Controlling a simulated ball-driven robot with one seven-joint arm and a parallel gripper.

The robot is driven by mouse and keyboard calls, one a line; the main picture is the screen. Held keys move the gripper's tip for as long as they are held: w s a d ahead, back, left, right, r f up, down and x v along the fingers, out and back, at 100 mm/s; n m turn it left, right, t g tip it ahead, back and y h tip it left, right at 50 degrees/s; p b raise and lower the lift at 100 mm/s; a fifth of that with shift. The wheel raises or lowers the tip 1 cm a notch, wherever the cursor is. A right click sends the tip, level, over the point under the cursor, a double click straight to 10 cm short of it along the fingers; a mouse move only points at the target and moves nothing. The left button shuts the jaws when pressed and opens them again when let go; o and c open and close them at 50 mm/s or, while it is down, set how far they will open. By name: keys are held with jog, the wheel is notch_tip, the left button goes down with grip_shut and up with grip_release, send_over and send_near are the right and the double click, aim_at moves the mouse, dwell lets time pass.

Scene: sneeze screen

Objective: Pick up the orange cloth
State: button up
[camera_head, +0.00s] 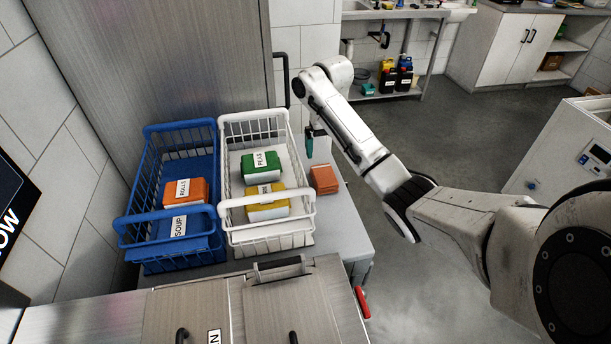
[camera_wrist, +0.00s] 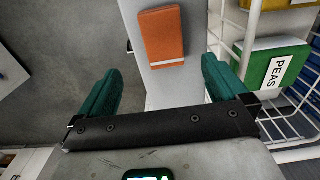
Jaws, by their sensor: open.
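The orange cloth (camera_head: 324,180) is a small folded block lying on the grey table, just right of the white basket. In the wrist view the orange cloth (camera_wrist: 163,36) lies flat near the top, ahead of the fingers, with a pale stripe across its near end. My gripper (camera_head: 310,144) hangs above the table, behind the cloth in the head view. In the wrist view my gripper (camera_wrist: 162,82) has its two green fingers wide apart, with nothing between them. The cloth is apart from the fingers.
The white basket (camera_head: 309,213) holds a green PEAS pack (camera_head: 252,170) and a yellow pack (camera_head: 278,207). The blue basket (camera_head: 125,228) to its left holds packs labelled ROLLS (camera_head: 199,188) and SOUP. A steel counter (camera_head: 100,322) is in front. Open floor lies right of the table.

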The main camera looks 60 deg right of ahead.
aim_at(323, 172)
jog(key=shift+w+f, duration=0.2)
jog(key=shift+f, duration=0.15)
notch_tip(323, 172, down, 2)
jog(key=shift+a+f+b, duration=0.1)
jog(key=shift+b, duration=0.9)
jog(key=shift+w+f+p, duration=0.2)
jog(key=shift+f+p, duration=0.4)
jog(key=shift+f, duration=3.35)
jog(key=shift+c, duration=0.4)
jog(key=c, duration=0.9)
jog(key=shift+r, duration=0.1)
jog(key=shift+c, duration=0.2)
